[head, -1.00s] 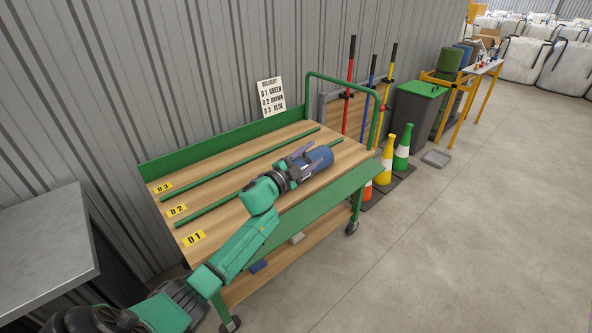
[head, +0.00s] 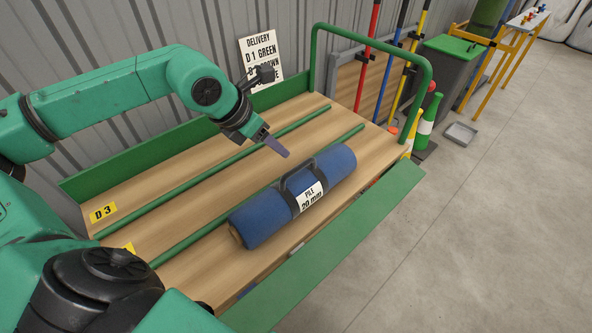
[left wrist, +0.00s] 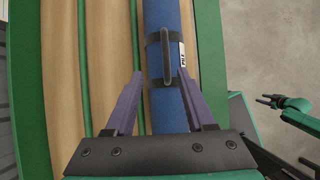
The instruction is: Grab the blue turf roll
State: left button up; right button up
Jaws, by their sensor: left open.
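The blue turf roll (head: 262,217) lies along the front lane of the green-edged cart. It has dark straps, a dark carrying handle (head: 285,177) and a white label reading "20 mm". My left gripper (head: 278,110) is open and empty, raised behind the roll in the head view. In the left wrist view the left gripper's purple fingers (left wrist: 160,82) are spread, with the blue roll (left wrist: 160,20) and its handle (left wrist: 166,55) showing between and beyond them. My right gripper (left wrist: 264,100) appears small at the right of that view; its opening is unclear.
The cart's wooden deck (head: 190,190) has green divider rails and a yellow D3 tag (head: 103,212). A delivery sign (head: 262,52) stands against the wall behind. A green end hoop (head: 425,75) rises at the far end.

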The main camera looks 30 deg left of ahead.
aim_at(298, 166)
pick_arm(q)
jog(key=p+x, duration=0.1)
jog(key=x, duration=0.3)
jog(key=d+p+x, duration=0.1)
jog(key=x, duration=0.1)
jog(key=shift+s+d+f+p, duration=0.1)
jog(key=shift+d+f+p, duration=0.05)
jog(key=shift+f+p, duration=0.2)
jog(key=p+x, duration=0.1)
jog(key=x, duration=0.2)
jog(key=shift+d+f, duration=0.1)
jog(key=shift+f, duration=0.25)
jog(key=x, duration=0.2)
jog(key=shift+w+f, duration=0.2)
jog(key=shift+f, duration=0.15)
grip_shut()
pick_arm(e)
jog(key=s+r, duration=0.1)
jog(key=r, duration=0.1)
jog(key=s+d+r, duration=0.1)
jog(key=s+r, duration=0.1)
jog(key=shift+s, duration=0.3)
jog(key=shift+d, duration=0.15)
